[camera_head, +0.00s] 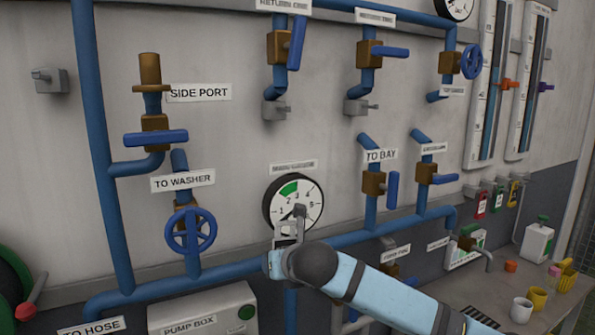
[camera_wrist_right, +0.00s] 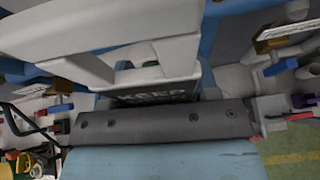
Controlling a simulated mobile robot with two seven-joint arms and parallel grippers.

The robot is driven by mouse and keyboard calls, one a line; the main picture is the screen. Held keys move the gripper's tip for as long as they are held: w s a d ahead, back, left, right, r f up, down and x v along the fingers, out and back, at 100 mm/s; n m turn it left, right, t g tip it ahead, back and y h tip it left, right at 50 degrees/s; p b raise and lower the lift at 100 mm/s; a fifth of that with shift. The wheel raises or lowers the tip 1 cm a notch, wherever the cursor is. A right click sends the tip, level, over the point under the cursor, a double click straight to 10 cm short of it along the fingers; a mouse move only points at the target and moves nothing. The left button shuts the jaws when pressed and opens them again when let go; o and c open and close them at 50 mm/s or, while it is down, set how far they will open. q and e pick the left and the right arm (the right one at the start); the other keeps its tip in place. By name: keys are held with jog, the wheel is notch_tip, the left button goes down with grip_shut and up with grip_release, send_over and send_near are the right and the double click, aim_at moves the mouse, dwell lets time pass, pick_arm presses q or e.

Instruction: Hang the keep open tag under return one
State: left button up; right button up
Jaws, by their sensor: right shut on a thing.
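The return one label (camera_head: 283,5) is cut by the top edge of the head view. Below it are a brass valve with a blue lever (camera_head: 297,42) and a grey wall hook (camera_head: 275,109), which looks empty. My right gripper (camera_head: 291,228) is in front of the lower part of the main gauge, below that hook. It is shut on the keep open tag, a dark tag (camera_wrist_right: 158,92) with partly readable white lettering in the right wrist view. In the head view the tag cannot be made out behind the gripper. My left gripper is not in view.
A similar hook (camera_head: 358,106) is under the neighbouring return valve. The main gauge (camera_head: 293,201) and blue pipes surround my right gripper. The wall between gauge and return one hook is clear.

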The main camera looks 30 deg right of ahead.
jog(key=s+d+r+g+y, duration=0.1)
jog(key=d+r, duration=0.1)
jog(key=r, duration=1)
jog(key=s+d+r, duration=0.1)
jog(key=r, duration=1.2)
jog(key=shift+w+d+f, duration=0.1)
jog(key=shift+w+f, duration=0.2)
jog(key=shift+w, duration=1.5)
jog(key=shift+w+d+f, duration=0.15)
jog(key=shift+w+f, duration=0.15)
jog(key=shift+w, duration=1.45)
jog(key=shift+w+d+f, duration=0.1)
jog(key=shift+w+f, duration=0.2)
jog(key=shift+w, duration=1.5)
jog(key=o, duration=1)
